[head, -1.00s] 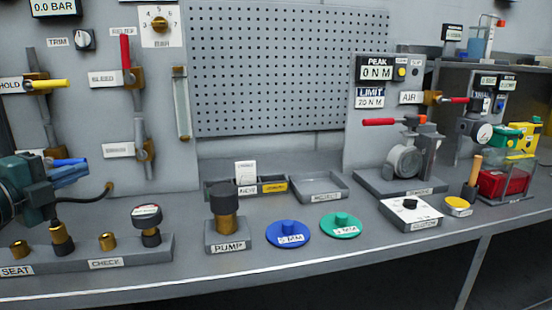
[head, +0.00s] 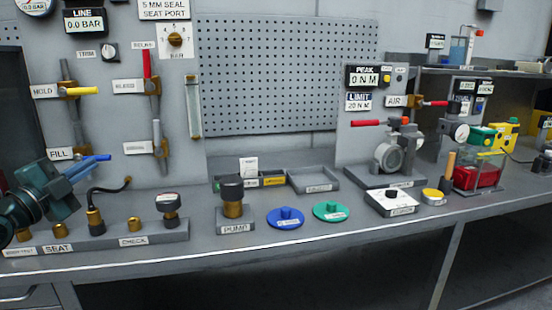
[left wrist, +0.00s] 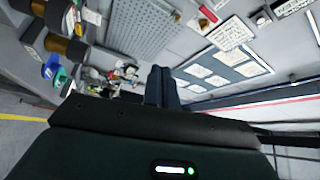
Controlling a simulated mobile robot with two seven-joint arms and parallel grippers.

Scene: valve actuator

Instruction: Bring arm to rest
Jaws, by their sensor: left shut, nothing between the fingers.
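My left arm, teal, comes in at the left edge of the head view. Its gripper (head: 82,171) is in front of the valve board's lower left, close below the blue FILL lever (head: 97,158) in the picture. I cannot tell whether they touch. The fingers are together and empty; they also show closed in the left wrist view (left wrist: 160,76). My right gripper is not in view.
Below the gripper is the port block (head: 140,239) with brass fittings and a black hose (head: 108,190). The pump (head: 234,207), blue disc (head: 286,218) and green disc (head: 331,211) stand along the bench (head: 330,240). The bench's front edge is clear.

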